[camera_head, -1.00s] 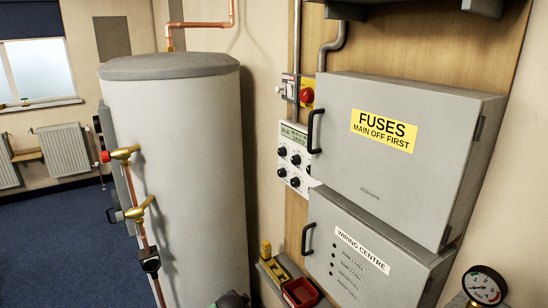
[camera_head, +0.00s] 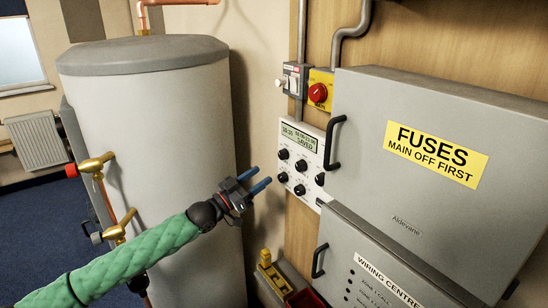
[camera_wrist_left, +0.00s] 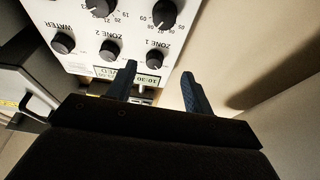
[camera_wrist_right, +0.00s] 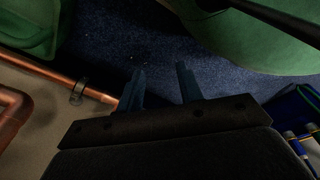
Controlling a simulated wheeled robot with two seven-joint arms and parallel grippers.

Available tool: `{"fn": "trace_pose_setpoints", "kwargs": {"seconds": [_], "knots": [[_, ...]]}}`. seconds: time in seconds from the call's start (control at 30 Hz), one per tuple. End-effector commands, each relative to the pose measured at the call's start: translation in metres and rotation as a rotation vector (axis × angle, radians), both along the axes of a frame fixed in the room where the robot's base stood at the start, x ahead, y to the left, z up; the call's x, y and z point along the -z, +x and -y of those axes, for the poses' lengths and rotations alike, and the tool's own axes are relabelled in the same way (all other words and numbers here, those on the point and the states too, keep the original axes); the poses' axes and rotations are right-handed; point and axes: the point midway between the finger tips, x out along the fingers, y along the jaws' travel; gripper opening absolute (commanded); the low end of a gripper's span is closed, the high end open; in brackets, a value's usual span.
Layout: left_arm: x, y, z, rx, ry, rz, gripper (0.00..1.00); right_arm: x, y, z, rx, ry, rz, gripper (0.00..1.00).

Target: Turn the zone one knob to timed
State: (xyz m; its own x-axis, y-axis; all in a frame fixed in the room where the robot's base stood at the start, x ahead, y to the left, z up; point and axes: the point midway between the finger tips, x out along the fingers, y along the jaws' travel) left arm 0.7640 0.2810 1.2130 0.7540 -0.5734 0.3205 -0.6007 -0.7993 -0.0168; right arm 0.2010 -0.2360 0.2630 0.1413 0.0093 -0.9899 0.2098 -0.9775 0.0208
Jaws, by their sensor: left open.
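The white control panel (camera_head: 301,140) has a display at its top and two rows of black knobs below. The zone one knob (camera_head: 283,154) is the upper-left one; in the left wrist view the zone one knob (camera_wrist_left: 155,57) appears upside down beside its "ZONE 1" label. Its setting is too small to read. My left gripper (camera_head: 261,180) is open and empty, just left of the panel, its blue fingers pointing at it. In the left wrist view my left gripper's fingertips (camera_wrist_left: 159,68) flank the zone one knob's place in the picture; contact is not visible. My right gripper (camera_wrist_right: 159,70) is open and empty.
The grey fuse box (camera_head: 430,145) juts out right of the panel, with a black handle (camera_head: 334,143) close to the knobs. A red rotary switch (camera_head: 318,93) sits above. The cylinder (camera_head: 150,130) stands to the left. The wiring centre box (camera_head: 370,265) is below.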

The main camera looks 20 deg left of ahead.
Motion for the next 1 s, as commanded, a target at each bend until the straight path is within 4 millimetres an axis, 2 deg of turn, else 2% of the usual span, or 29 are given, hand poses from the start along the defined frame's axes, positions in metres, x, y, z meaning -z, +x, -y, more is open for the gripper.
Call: {"fn": "trace_pose_setpoints", "kwargs": {"seconds": [0.13, 0.27, 0.7, 1.0], "knots": [[-0.012, -0.004, -0.001, 0.016, -0.049, 0.043, 0.52, -0.001, 0.005, -0.001, -0.002, 0.007, 0.031, 0.36], [-0.017, 0.0, 0.002, 0.02, -0.058, 0.042, 0.52, -0.002, -0.001, 0.0, -0.003, 0.007, 0.028, 0.36], [-0.037, 0.037, 0.031, 0.018, -0.056, 0.042, 0.52, 0.004, -0.068, 0.013, -0.002, -0.001, -0.018, 0.36], [-0.042, 0.051, 0.042, 0.018, -0.055, 0.041, 0.52, 0.006, -0.096, 0.018, -0.003, -0.004, -0.037, 0.36]]}}
